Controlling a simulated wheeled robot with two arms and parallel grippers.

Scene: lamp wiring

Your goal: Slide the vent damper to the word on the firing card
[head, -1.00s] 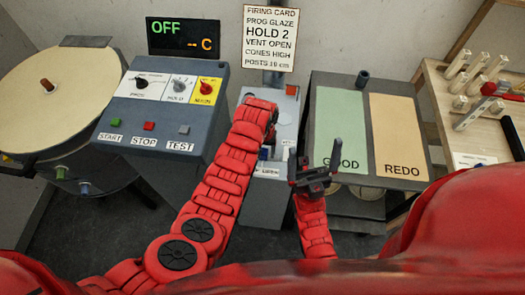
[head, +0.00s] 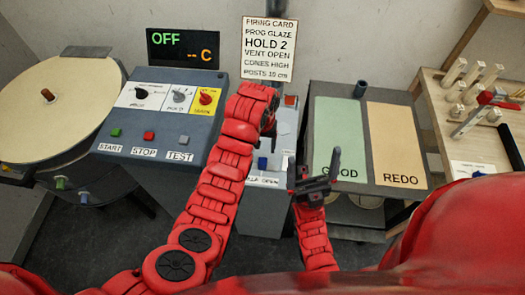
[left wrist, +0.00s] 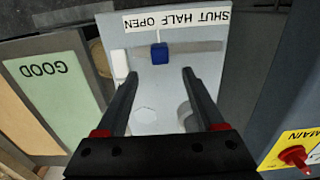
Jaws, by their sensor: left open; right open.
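The firing card (head: 269,49) on the wall reads HOLD 2 and VENT OPEN. The blue damper knob (left wrist: 159,53) stands on a pale panel by a strip (left wrist: 178,20) reading SHUT, HALF, OPEN, upside down in the left wrist view. The knob is toward the OPEN end; its exact mark is hard to tell. It also shows in the head view (head: 262,163). My left gripper (left wrist: 159,73) is open and empty, the knob just beyond and between its fingertips. In the head view its fingers are mostly hidden. My right gripper (head: 313,173) is open and empty, right of the panel.
A kiln control box (head: 165,115) with dials and buttons stands left of the panel; its display (head: 183,48) reads OFF. A table with GOOD (head: 340,140) and REDO (head: 397,145) mats stands right. A white block (left wrist: 120,65) sits beside the knob.

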